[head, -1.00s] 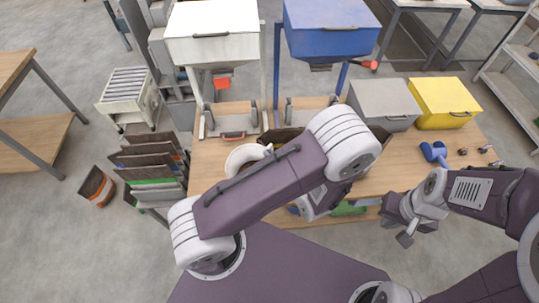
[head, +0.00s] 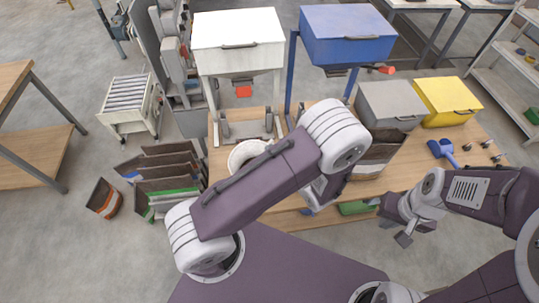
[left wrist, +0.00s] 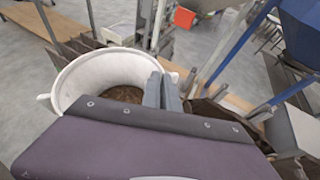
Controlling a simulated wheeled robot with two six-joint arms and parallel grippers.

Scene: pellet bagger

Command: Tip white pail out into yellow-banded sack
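The white pail (head: 238,158) is partly hidden behind my left forearm in the head view. In the left wrist view the pail (left wrist: 100,75) is roughly upright, with brown pellets in its bottom. My left gripper (left wrist: 166,88) has its grey fingers closed at the pail's right wall. An open brown sack (head: 376,160) stands on the table right of my left arm, mostly hidden; its band colour cannot be made out. My right gripper (head: 404,238) hangs empty in front of the table's right part; its finger gap is unclear.
A white hopper (head: 240,45) and a blue hopper (head: 345,38) stand behind the table (head: 410,172). A grey bin (head: 388,106), a yellow bin (head: 447,104) and a blue scoop (head: 443,151) are at right. An orange-banded sack (head: 104,199) stands on the floor at left.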

